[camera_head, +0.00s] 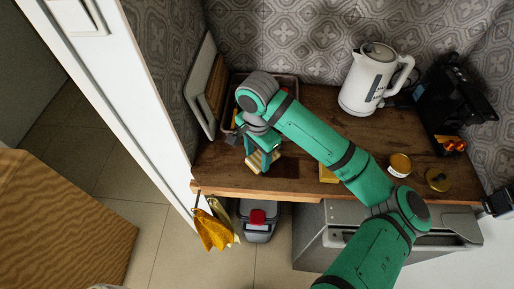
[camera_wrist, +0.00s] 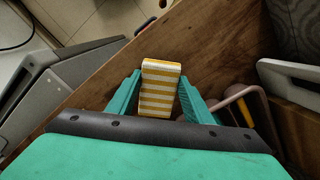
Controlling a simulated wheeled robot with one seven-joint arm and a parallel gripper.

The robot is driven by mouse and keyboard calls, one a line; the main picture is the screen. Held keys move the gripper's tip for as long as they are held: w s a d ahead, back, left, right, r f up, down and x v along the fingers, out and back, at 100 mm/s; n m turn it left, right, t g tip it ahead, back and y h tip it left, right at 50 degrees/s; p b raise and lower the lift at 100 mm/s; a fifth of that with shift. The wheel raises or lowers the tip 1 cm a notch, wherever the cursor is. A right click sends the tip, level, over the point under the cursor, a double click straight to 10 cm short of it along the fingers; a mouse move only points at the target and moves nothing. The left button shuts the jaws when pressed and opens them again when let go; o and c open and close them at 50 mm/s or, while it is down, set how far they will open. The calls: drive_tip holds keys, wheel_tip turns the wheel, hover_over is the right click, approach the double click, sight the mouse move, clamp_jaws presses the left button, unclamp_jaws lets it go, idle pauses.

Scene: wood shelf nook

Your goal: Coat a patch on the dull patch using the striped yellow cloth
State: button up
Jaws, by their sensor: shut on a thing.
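My gripper (camera_head: 261,153) is low over the left part of the wooden counter (camera_head: 315,98). It is shut on the striped yellow cloth (camera_head: 263,163), a folded pad with yellow and white bands. In the wrist view the cloth (camera_wrist: 159,90) sits between the two green fingers and sticks out past their tips. I cannot tell whether it touches the wood. A darker patch (camera_head: 286,169) of wood, seemingly the dull patch, lies just right of the cloth in the head view, near the front edge.
A yellow block (camera_head: 327,174), an open jar (camera_head: 400,165) and a round lid (camera_head: 438,179) lie right along the front. A white kettle (camera_head: 368,82) and black machine (camera_head: 452,105) stand behind. A tray (camera_head: 289,83) is behind my gripper; yellow cloths (camera_head: 213,231) hang off the front edge.

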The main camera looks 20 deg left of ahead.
drive_tip(key=shift+r, duration=2.35)
